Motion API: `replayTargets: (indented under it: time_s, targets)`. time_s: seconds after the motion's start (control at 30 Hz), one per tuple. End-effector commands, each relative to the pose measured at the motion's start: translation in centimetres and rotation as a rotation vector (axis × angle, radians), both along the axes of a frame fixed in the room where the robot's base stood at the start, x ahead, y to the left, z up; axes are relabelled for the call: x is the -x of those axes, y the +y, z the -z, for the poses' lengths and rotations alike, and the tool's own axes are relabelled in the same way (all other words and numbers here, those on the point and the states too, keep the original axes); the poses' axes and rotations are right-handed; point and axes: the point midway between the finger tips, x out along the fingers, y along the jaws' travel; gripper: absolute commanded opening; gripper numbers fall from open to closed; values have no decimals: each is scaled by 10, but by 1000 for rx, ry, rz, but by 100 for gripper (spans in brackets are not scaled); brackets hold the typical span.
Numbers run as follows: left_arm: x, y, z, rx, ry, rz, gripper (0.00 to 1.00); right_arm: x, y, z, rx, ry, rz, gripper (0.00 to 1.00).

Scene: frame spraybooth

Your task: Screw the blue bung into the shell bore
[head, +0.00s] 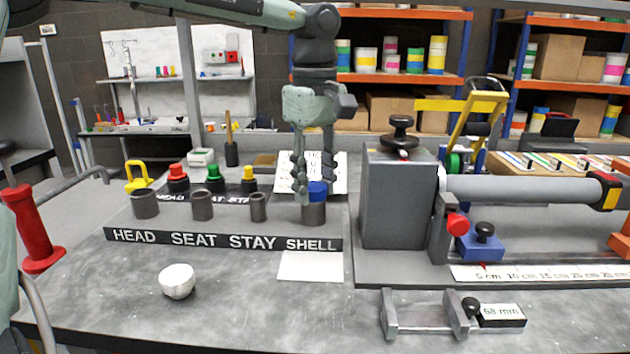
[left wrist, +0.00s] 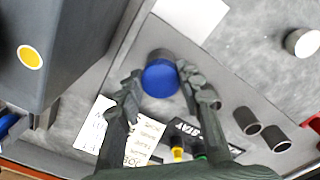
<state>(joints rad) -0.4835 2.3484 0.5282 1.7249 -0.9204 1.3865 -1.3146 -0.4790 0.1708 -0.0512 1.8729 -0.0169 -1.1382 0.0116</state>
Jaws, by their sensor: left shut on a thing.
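The blue bung (head: 317,191) sits at the top of the grey SHELL tube (head: 314,213), the rightmost on the labelled block (head: 225,238). It appears in line with the bore; how deep it sits, I cannot tell. My left gripper (head: 314,184) comes down from above, its fingers shut on the bung's sides. In the left wrist view the blue bung (left wrist: 160,80) shows round and flat between the fingertips of my left gripper (left wrist: 158,84), with the tube's dark side behind it. My right gripper is not in view.
Grey tubes stand at HEAD (head: 145,204), SEAT (head: 202,205) and STAY (head: 258,207). Red (head: 178,178), green (head: 215,178) and yellow (head: 249,178) bungs stand behind. A large grey clamp block (head: 398,205) rises close on the right.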

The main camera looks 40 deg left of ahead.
Motion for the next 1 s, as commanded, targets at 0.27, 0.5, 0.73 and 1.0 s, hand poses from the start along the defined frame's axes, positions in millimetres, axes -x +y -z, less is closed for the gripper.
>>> replayTargets:
  time_s: [0.27, 0.5, 0.73, 1.0]
  targets:
    - [1, 1, 0, -2, 1, 233, 9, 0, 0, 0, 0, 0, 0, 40]
    - [1, 1, 0, -2, 1, 401, 9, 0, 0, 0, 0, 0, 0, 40]
    - [1, 1, 0, -2, 1, 398, 9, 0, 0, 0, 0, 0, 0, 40]
    - [1, 1, 0, -1, 0, 397, 47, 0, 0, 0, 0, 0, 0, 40]
